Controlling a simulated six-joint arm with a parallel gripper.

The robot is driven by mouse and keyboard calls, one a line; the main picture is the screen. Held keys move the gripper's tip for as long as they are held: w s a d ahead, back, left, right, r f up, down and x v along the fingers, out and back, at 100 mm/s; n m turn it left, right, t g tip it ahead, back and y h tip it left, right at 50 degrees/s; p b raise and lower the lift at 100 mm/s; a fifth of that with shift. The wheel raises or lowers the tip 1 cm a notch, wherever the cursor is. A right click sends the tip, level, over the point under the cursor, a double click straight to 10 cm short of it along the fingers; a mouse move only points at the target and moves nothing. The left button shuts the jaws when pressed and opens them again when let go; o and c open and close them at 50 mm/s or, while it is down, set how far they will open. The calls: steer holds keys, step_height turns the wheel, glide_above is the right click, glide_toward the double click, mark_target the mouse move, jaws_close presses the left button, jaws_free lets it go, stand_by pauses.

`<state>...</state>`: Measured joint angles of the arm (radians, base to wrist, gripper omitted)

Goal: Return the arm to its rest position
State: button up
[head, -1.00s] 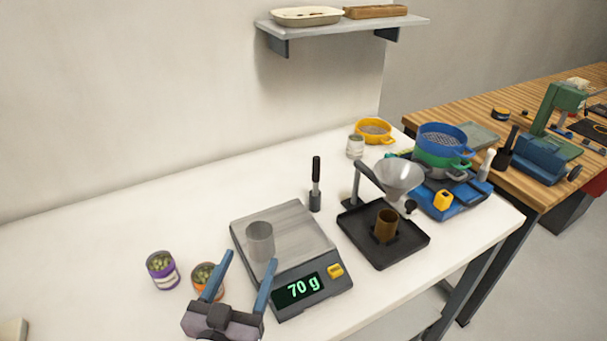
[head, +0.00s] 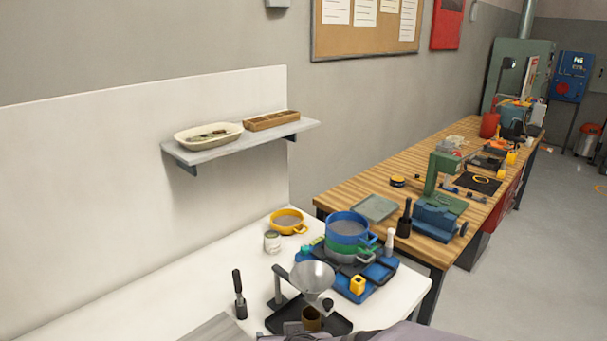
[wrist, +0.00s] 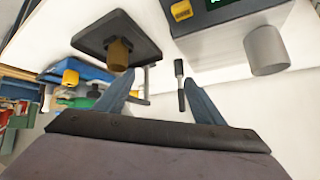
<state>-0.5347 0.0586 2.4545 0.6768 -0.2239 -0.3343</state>
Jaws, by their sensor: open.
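My gripper (wrist: 160,98) shows in the wrist view with its two blue-grey fingers spread apart and nothing between them. It appears above the white bench. A black-handled tool (wrist: 180,85) appears between the fingertips, farther off. In the head view, only a purplish part of my arm shows at the bottom edge, and the fingers cannot be made out. The scale (wrist: 225,32) and a grey metal cup (wrist: 266,50) are at the upper right of the wrist view.
The black tray (wrist: 88,38) bears a brown cup (wrist: 119,53). In the head view, a funnel (head: 312,274) on a stand is near stacked blue and green sieves (head: 349,228). A shelf (head: 235,148) hangs behind.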

steer(key=s+d+f+g+h+b, duration=0.1)
steer(key=s+d+f+g+b, duration=0.2)
steer(key=s+d, duration=0.5)
steer(key=s+d+f+m+g+h+b, duration=0.1)
steer(key=s+d+f+g+h+b, duration=0.1)
steer(key=s+d+f+g, duration=0.3)
steer(key=s+d+f+b, duration=0.1)
steer(key=s+d+f, duration=0.2)
steer(key=d, duration=0.3)
steer(key=shift+s+d+m+g, duration=0.2)
steer(key=shift+s+m+g, duration=0.15)
steer(key=shift+s, duration=0.45)
steer(key=shift+c, duration=0.3)
